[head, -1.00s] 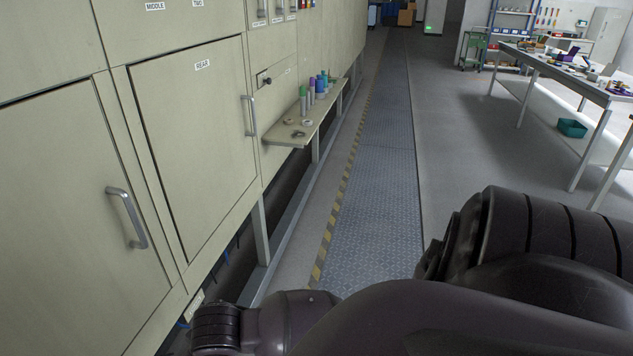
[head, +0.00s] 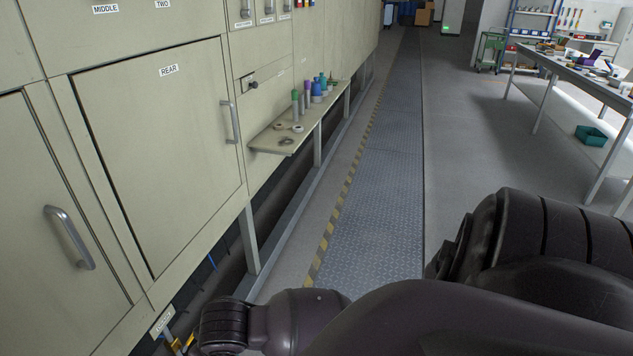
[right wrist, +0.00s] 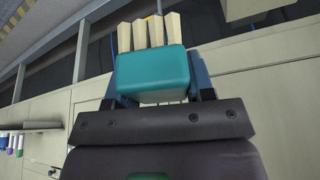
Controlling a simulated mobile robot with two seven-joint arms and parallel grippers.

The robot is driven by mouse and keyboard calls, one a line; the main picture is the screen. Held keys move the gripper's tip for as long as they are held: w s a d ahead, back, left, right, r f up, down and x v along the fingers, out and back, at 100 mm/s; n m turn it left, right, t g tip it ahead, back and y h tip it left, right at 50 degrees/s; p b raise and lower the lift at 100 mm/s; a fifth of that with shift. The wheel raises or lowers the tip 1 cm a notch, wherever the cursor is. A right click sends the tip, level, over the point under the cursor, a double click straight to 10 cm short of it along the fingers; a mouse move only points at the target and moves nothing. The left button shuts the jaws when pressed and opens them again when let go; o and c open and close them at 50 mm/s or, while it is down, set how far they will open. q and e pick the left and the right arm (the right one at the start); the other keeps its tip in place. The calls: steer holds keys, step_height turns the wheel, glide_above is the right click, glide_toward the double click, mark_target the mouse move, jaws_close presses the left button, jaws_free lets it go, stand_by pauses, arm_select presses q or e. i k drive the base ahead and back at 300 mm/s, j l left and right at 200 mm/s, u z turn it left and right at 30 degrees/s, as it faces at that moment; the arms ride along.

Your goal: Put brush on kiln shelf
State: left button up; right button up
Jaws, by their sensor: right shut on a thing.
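My right gripper (right wrist: 153,88) is shut on the brush (right wrist: 152,72), which has a teal body and several cream tufts pointing up in the right wrist view. Its fingers show at both sides of the teal body. The gripper and brush are hidden in the head view. The kiln shelf (head: 264,141) is a narrow beige ledge on the kiln's side, ahead and left of centre in the head view. A shelf with bottles (right wrist: 30,126) also shows at the left of the right wrist view, apart from the brush. My left gripper is in neither view.
Several coloured bottles (head: 317,91) and small rings (head: 297,128) occupy parts of the shelf. The kiln wall (head: 150,150), with protruding door handles (head: 70,237), runs along my left. The metal walkway (head: 375,190) ahead is clear. A workbench (head: 575,70) stands at right.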

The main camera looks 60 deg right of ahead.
mark_target(263, 140)
steer(key=l, duration=0.75)
steer(key=k+l+u, duration=0.15)
steer(key=l, duration=0.55)
steer(key=i+l, duration=0.1)
steer(key=l, duration=0.3)
steer(key=i+l, duration=0.1)
steer(key=l, duration=0.25)
steer(key=i+l+u, duration=0.1)
steer(key=l, duration=0.25)
steer(key=i+l, duration=0.2)
steer(key=l, duration=0.2)
steer(key=j+u, duration=0.05)
